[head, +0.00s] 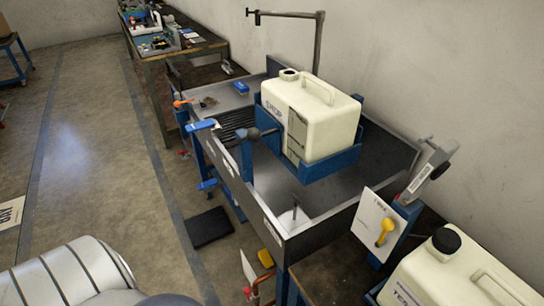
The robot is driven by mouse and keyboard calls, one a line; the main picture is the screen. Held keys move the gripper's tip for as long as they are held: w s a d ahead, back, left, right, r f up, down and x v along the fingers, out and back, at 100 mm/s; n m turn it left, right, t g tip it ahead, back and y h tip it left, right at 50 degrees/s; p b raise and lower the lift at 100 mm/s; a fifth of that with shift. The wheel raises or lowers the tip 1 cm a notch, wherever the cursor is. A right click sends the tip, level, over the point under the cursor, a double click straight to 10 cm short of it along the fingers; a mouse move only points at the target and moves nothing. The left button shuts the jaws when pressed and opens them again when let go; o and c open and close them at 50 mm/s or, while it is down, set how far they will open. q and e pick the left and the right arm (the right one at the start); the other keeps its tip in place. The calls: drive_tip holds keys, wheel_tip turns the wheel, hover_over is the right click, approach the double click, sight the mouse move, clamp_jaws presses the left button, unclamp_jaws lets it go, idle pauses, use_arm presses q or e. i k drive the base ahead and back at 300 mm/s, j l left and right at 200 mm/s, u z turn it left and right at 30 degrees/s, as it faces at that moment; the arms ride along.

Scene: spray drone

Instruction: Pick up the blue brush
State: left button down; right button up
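A small blue block-shaped object (240,87) lies on the far end of the grey metal bench (370,150), left of the cream tank. It may be the blue brush, but it is too small to make out bristles. A small dark brownish item (208,102) lies near it, to the left. Neither my left nor my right gripper shows in the head view. A large pale ribbed shape, probably part of my own body, fills the lower left corner.
A cream tank (331,122) stands in a blue holder on the bench. Blue clamp handles (201,125) stick out at the bench's left edge. A second cream tank (452,283) stands at lower right. A dark mat (209,227) lies on the floor. The floor at left is mostly clear.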

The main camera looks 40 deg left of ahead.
sight(239, 86)
drive_tip(key=u, duration=1.15)
